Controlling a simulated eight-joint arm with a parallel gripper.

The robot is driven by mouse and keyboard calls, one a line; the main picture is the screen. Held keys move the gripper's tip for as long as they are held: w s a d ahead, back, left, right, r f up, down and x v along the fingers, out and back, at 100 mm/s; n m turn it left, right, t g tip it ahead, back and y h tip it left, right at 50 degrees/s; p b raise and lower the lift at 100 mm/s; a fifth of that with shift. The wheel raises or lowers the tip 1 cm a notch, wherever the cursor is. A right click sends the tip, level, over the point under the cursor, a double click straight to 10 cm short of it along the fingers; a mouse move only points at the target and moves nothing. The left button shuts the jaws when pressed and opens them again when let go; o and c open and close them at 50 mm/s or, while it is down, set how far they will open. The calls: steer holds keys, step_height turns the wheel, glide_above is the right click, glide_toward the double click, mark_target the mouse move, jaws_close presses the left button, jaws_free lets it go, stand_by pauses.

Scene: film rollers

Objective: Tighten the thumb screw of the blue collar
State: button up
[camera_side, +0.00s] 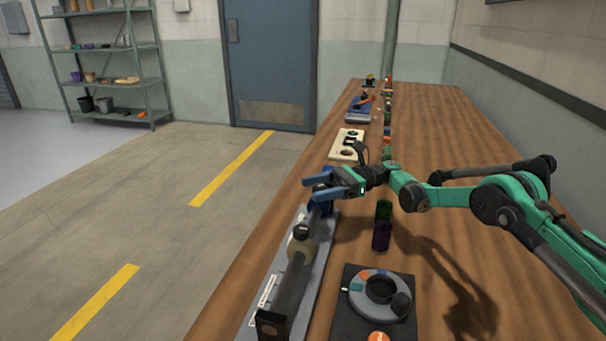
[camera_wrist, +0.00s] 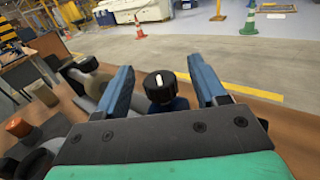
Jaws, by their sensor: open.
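The blue collar (camera_side: 322,204) sits on the far part of a dark shaft on a grey base, partly hidden by my gripper (camera_side: 326,184) in the side view. In the wrist view, its black thumb screw (camera_wrist: 158,86) with a white mark on top stands between the two blue fingers of my gripper (camera_wrist: 160,66). The fingers are open, with visible space on both sides of the screw. A bit of the blue collar (camera_wrist: 179,104) shows below the screw. I cannot tell how deep the fingertips reach beside it.
A beige collar (camera_side: 300,246) with a black knob (camera_side: 301,232) sits nearer on the same shaft. A round dial fixture (camera_side: 367,290) and green (camera_side: 384,210) and purple (camera_side: 382,237) cylinders stand to the right. The table's right side is mostly clear.

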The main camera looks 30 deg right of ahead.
step_height(320, 180, up, 20)
stand_by(0.4)
steer(key=n+h, duration=1.1)
steer(key=n, duration=1)
glide_above(319, 186)
steer(key=s, duration=0.1)
step_height(319, 186, down, 11)
steer(key=shift+w+d+f+n+t+h, duration=0.1)
steer(key=shift+f+n+h, duration=0.5)
steer(key=shift+f+n, duration=0.7)
steer(key=shift+w+d+f+n+t+h, duration=0.1)
steer(key=shift+f+n+h, duration=0.5)
steer(key=shift+f+n, duration=0.65)
steer(key=shift+w+d+f+n+t+h, duration=0.1)
steer(key=shift+f+n+h, duration=0.5)
steer(key=shift+f+n, duration=0.7)
steer(key=shift+r, duration=0.2)
